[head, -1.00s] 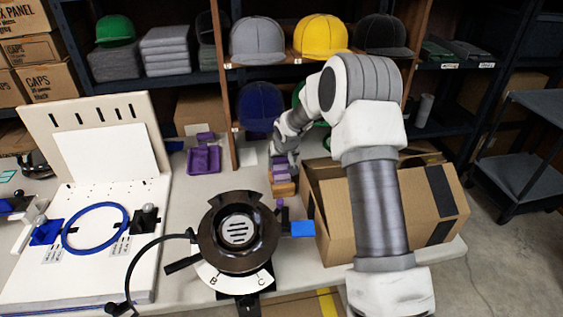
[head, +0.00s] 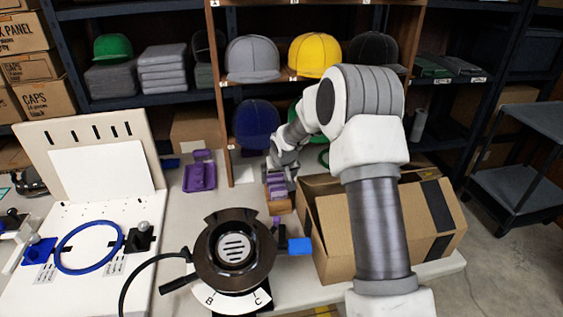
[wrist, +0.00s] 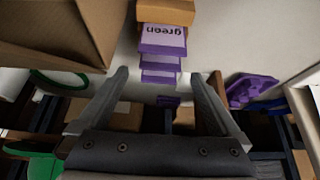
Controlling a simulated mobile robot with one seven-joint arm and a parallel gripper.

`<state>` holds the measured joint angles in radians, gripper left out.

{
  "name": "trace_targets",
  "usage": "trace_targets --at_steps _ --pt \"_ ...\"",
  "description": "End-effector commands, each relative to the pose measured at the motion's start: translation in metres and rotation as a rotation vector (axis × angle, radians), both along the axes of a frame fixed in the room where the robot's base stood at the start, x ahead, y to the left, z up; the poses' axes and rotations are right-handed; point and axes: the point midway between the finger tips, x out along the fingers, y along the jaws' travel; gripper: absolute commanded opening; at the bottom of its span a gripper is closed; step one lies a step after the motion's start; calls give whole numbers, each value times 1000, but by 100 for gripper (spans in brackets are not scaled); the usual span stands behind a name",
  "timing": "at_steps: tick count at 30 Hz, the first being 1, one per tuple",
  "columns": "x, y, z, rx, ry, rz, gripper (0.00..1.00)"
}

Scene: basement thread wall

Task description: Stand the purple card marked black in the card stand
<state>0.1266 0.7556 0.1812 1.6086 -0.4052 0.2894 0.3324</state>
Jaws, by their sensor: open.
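Several purple cards (head: 277,187) stand in a row in a wooden block (head: 279,206) on the table, left of the cardboard box. In the wrist view the nearest purple card (wrist: 163,35) reads "green", upside down; more cards (wrist: 161,62) show behind it, their markings not readable. I cannot tell which card is marked black. My gripper (wrist: 160,76) is open and empty, with the rear cards showing between its fingers. In the head view it is just above the cards. A purple holder (head: 199,174), apparently the card stand, lies to the left; it also shows in the wrist view (wrist: 250,91).
An open cardboard box (head: 385,225) stands right of the wooden block. A round black press (head: 235,250) with a blue tab is in front. A white board with a blue hoop (head: 90,240) is at left. Shelves with caps (head: 315,55) rise behind.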

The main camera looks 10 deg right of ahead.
Motion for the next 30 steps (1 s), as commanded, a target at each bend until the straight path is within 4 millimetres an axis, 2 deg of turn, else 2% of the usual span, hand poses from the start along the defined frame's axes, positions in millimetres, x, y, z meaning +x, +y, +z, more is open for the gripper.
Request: trace_targets --at_steps 3,15,21,30 --pt "-12 0 26 1 -3 -2 100" --pt "-55 0 101 0 -3 -1 100" --pt "-69 0 123 0 -1 -1 100" --pt "-74 1 130 1 1 0 100"
